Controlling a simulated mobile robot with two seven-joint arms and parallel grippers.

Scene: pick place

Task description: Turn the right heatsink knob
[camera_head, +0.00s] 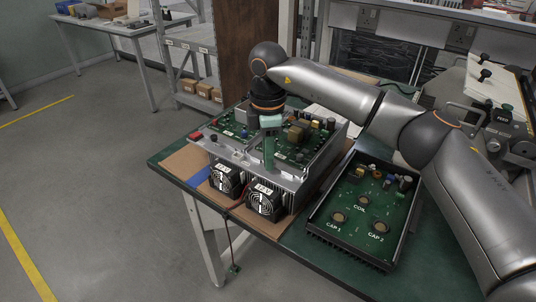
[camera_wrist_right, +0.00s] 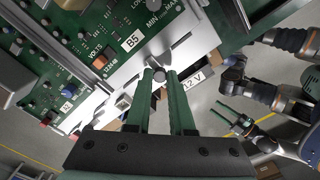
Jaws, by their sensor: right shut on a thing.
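The right heatsink knob (camera_wrist_right: 158,76) is a small grey round knob on the metal plate of the electronics unit (camera_head: 290,184). In the wrist view it sits between the tips of my right gripper (camera_wrist_right: 160,80). In the head view my right gripper (camera_head: 269,162) points down at the unit's front plate, its green fingers shut on the knob and hiding it. A second, black knob (camera_head: 213,139) stands on the plate further left. My left gripper (camera_wrist_right: 233,115) shows in the wrist view at the right, its green fingers apart and empty, away from the unit.
Two fans (camera_head: 264,201) are on the unit's front. A black tray with a green board (camera_head: 345,232) marked COIL, CAP 1 and CAP 2 lies to the right on the green table (camera_head: 285,238). Bench equipment (camera_head: 490,115) stands at the far right. Boards with tall parts rise behind the gripper.

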